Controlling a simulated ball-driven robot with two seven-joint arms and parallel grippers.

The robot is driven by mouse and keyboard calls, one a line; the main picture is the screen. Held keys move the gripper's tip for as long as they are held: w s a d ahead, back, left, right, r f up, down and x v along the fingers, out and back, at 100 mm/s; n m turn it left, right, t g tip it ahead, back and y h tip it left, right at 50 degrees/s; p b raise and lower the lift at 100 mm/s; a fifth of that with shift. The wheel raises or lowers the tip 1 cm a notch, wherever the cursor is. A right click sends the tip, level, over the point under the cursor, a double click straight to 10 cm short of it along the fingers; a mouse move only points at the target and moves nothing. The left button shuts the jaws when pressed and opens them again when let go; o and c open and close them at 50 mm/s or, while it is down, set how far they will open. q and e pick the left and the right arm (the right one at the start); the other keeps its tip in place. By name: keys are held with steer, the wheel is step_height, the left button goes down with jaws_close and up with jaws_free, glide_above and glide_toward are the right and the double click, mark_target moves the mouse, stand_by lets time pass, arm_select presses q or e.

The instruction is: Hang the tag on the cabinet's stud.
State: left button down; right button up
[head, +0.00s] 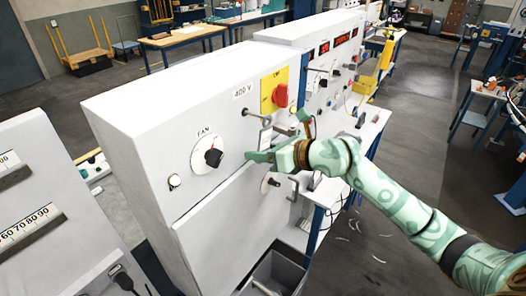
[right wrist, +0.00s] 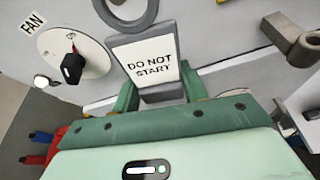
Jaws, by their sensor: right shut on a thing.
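The tag (right wrist: 150,62), a grey-framed plate reading "DO NOT START" with a dark ring at its top, is between the fingers of my right gripper (right wrist: 158,88). In the head view the tag (head: 265,136) hangs in front of the cabinet (head: 150,130), held by my right gripper (head: 270,148), which is shut on it. The stud (head: 251,114) is a dark rod sticking out of the cabinet below the "400 V" label. The ring is close to the stud's outer end; I cannot tell whether it is around it. My left gripper is not in view.
A red rotary switch (head: 280,96) on a yellow plate sits right of the stud. The FAN knob (head: 213,157) is left of the gripper. A grey bin (head: 274,272) stands below. A blocky grey-brown fitting (right wrist: 298,38) shows at right in the wrist view.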

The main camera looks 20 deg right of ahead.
steer(key=shift+f, duration=0.2)
steer(key=o, duration=1.1)
steer(key=shift+o, duration=0.2)
steer(key=shift+s, duration=0.1)
steer(key=p+v, duration=0.1)
steer(key=v, duration=0.8)
steer(key=shift+f, duration=0.35)
